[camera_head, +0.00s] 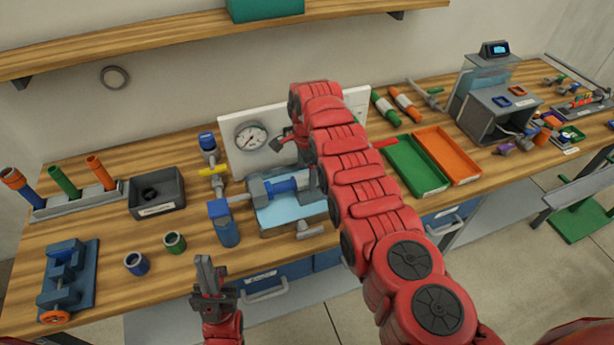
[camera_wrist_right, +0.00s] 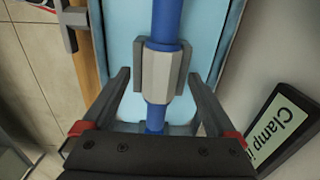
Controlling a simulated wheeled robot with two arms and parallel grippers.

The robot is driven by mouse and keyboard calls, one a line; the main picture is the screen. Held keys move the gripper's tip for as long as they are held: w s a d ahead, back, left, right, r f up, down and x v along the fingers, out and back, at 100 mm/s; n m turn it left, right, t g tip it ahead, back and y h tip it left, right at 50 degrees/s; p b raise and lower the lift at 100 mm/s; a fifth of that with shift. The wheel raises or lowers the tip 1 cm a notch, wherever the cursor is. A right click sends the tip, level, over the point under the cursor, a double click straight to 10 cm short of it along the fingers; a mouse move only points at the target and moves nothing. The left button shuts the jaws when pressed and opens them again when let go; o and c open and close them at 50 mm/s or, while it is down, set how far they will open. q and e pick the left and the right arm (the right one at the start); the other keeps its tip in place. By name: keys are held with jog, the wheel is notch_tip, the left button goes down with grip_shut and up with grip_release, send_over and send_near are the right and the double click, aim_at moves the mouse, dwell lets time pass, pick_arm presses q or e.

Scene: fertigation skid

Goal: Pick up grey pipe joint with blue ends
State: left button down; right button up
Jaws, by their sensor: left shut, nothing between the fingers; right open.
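The grey pipe joint (camera_wrist_right: 158,88) sits between my right gripper's fingers in the right wrist view, with a blue end above and below it. Grey blocks flank it, over a light blue tray (camera_wrist_right: 118,22). In the head view its blue part (camera_head: 284,186) lies above the tray at the bench's front edge, partly hidden by my right arm. My right gripper (camera_wrist_right: 157,77) is open, one finger on each side of the joint; I cannot tell whether they touch it. My left gripper (camera_head: 205,271) is shut and empty in front of the bench, left of the tray.
A gauge panel (camera_head: 235,160) stands behind the tray. A blue fitting (camera_head: 224,228) stands to its left, near loose rings (camera_head: 175,243) and a vise (camera_head: 68,275). Green (camera_head: 412,165) and orange (camera_head: 448,154) trays lie to the right. A clamp label (camera_wrist_right: 280,125) is close beside my right gripper.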

jog(key=shift+w+f, duration=0.1)
jog(key=shift+f, duration=0.65)
grip_shut()
jog(key=shift+r, duration=0.15)
